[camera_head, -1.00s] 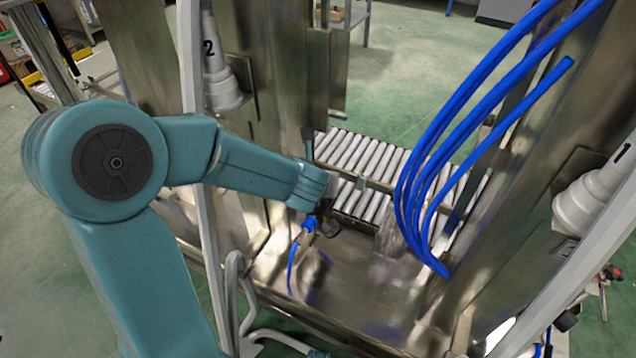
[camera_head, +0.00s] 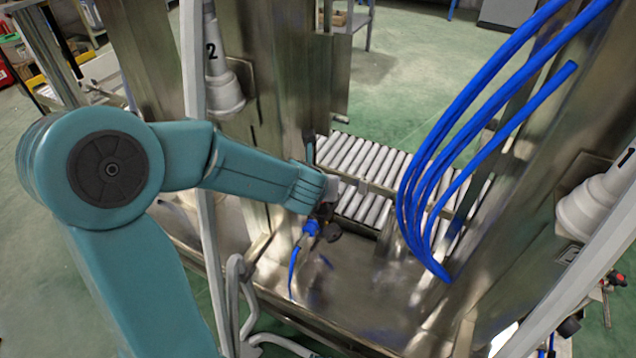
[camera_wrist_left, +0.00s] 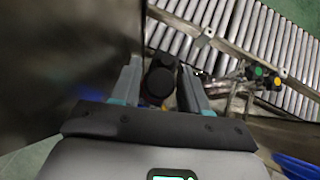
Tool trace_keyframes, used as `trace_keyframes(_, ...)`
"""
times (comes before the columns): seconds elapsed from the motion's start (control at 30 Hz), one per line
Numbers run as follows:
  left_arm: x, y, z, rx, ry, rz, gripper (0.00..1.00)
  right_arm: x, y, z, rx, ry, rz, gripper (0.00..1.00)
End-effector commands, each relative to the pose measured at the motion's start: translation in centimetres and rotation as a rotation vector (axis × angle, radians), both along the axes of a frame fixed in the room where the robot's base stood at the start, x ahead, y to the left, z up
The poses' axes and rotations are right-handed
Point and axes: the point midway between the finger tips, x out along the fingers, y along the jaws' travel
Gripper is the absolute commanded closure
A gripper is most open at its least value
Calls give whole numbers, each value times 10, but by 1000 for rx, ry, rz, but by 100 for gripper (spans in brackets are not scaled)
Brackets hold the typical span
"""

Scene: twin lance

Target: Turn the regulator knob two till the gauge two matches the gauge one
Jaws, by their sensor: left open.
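A dark round knob (camera_wrist_left: 160,80) shows in the left wrist view between the two fingers of my left gripper (camera_wrist_left: 158,88). The fingers stand apart on either side of it; I cannot tell whether they touch it. In the head view my left gripper (camera_head: 328,208) is at the end of the teal arm, beside the metal panel marked 2, and a small dark part (camera_head: 331,232) with a blue hose shows just below it. No number on the knob is visible. No gauge face can be made out in either view. My right gripper is not in view.
White lance 2 (camera_head: 222,85) is on the left metal panel and white lance 1 (camera_head: 598,200) on the right one. Thick blue hoses (camera_head: 430,165) hang at the right. A roller conveyor (camera_head: 365,160) lies behind. Black fittings with green and yellow ends (camera_wrist_left: 262,75) are right of the fingers.

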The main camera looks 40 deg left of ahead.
Motion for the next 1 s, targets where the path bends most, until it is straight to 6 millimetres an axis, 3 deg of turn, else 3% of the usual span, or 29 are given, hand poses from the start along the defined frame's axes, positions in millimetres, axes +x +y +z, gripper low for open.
trace_keyframes(0.17, -13, -9, 21, -1, -3, -1, 56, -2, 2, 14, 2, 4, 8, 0)
trace_keyframes(0.5, -67, -43, 89, 0, -5, -2, 56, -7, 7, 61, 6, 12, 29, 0)
trace_keyframes(0.63, -83, -54, 103, 0, -7, -2, 56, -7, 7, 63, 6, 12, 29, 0)
trace_keyframes(1.0, -97, -61, 115, 1, -2, -1, 56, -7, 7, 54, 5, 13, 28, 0)
